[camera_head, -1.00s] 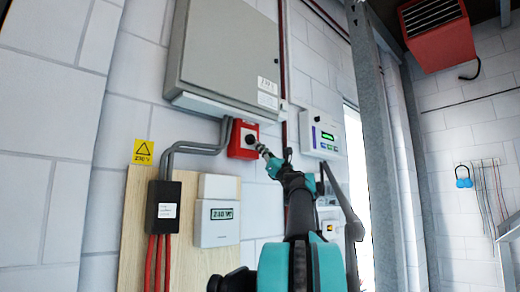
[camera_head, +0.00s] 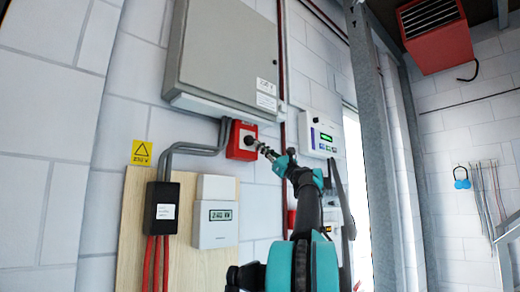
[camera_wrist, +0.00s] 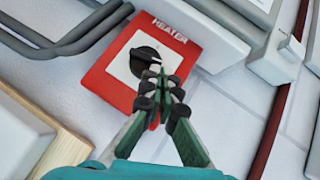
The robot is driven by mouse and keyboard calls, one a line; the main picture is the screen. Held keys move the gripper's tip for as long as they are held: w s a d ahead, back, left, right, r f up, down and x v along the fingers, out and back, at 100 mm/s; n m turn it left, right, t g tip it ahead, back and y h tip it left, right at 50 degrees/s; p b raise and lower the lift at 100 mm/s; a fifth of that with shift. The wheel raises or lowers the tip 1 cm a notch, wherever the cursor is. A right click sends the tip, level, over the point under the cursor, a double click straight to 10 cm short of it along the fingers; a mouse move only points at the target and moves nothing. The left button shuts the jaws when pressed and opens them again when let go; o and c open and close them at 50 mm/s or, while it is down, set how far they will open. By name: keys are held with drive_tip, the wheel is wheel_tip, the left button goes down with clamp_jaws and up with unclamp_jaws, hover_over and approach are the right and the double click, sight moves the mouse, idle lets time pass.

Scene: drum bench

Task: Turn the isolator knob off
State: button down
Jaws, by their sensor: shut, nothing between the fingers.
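The isolator is a red box (camera_head: 236,152) on the wall below a grey cabinet, with a round black knob (camera_head: 249,140) on its front. In the wrist view the red plate (camera_wrist: 106,82) reads "HEATER", and the knob (camera_wrist: 143,57) sits on a pale square. A small pale mark shows at the knob's right side; its exact setting is hard to read. My gripper (camera_head: 264,151) is shut and empty, just right of the knob in the head view. In the wrist view its fingertips (camera_wrist: 163,82) overlap the knob's lower right edge and appear apart from it.
The grey cabinet (camera_head: 225,55) overhangs the box. Grey conduits (camera_head: 195,149) run to its left. A white meter (camera_head: 215,225) on a wooden board is below, and a white panel (camera_head: 322,138) is at right. A steel post (camera_head: 372,150) stands farther right.

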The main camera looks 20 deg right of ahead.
drive_tip(key=n+g, duration=0.1)
drive_tip(key=n+g+y, duration=0.1)
drive_tip(key=n, duration=0.1)
drive_tip(key=shift+d+r+g+y, duration=0.15)
drive_tip(key=shift+r+g+y, duration=0.15)
drive_tip(key=shift+r+g, duration=0.1)
drive_tip(key=shift+w+d+r, duration=0.1)
drive_tip(key=shift+d+r, duration=0.05)
drive_tip(key=shift+r, duration=0.9)
idle(0.8)
